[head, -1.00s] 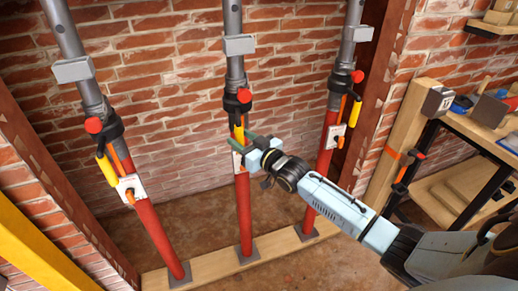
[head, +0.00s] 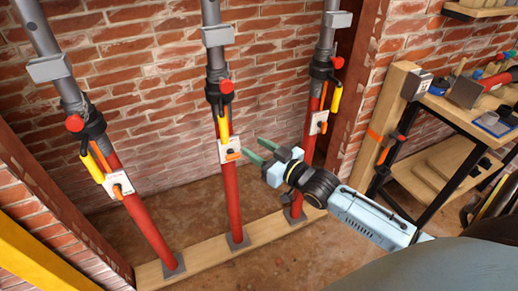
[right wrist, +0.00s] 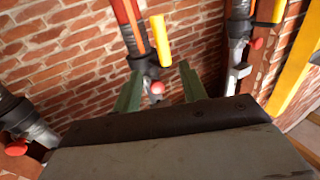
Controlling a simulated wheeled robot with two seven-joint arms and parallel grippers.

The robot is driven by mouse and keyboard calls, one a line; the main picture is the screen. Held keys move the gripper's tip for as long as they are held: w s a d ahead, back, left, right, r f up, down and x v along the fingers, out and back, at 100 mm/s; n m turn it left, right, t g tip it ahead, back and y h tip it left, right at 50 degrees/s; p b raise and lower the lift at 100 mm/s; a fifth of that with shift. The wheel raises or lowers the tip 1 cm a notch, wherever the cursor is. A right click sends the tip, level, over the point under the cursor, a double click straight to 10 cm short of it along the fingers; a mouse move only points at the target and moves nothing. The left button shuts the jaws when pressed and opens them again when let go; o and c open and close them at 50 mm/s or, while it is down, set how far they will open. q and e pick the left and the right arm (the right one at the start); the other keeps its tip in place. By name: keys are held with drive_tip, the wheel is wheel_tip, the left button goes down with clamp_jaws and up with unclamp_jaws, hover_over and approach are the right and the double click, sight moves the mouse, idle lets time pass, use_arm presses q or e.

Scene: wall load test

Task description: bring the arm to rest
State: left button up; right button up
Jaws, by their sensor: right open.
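My right arm (head: 345,205) comes in from the lower right in the head view. Its gripper (head: 258,152) has green fingers, is open and empty, and is just right of the middle red prop (head: 229,190), apart from it. In the right wrist view the gripper (right wrist: 158,88) shows its two green fingers spread, with a prop and its yellow handle (right wrist: 160,40) beyond them. The left prop (head: 146,215) and the right prop (head: 308,145) stand either side of the middle one. Each carries a yellow handle and a white plate. My left gripper is not in view.
The props stand on a wooden plank (head: 205,252) before a brick wall (head: 160,110). A workbench (head: 450,110) with tools and a wooden post (head: 385,120) stand at the right. A yellow beam (head: 35,250) crosses the lower left. Bare floor (head: 290,255) lies below my right arm.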

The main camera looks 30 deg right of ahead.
idle(0.4)
drive_tip(key=s+d+f+m+g+h, duration=0.1)
drive_tip(key=s+f+g, duration=0.25)
drive_tip(key=f, duration=0.75)
drive_tip(key=s+d+f+g+h, duration=0.15)
drive_tip(key=s+f, duration=0.35)
drive_tip(key=f, duration=0.5)
drive_tip(key=s+f+m+g+h, duration=0.1)
drive_tip(key=s+f+g, duration=0.25)
drive_tip(key=f, duration=0.75)
drive_tip(key=s+a+f+g, duration=0.2)
drive_tip(key=s+f, duration=0.4)
drive_tip(key=s, duration=0.4)
drive_tip(key=s+a+f+n+g, duration=0.1)
drive_tip(key=s+a+f+g, duration=0.2)
drive_tip(key=s, duration=0.8)
drive_tip(key=s+a+f+g, duration=0.3)
drive_tip(key=s+f, duration=0.5)
drive_tip(key=s, duration=0.3)
drive_tip(key=shift+s+f+n, duration=0.25)
drive_tip(key=shift+f+n, duration=0.05)
drive_tip(key=shift+a+h, duration=0.1)
drive_tip(key=shift+h, duration=0.15)
drive_tip(key=shift+c, duration=0.6)
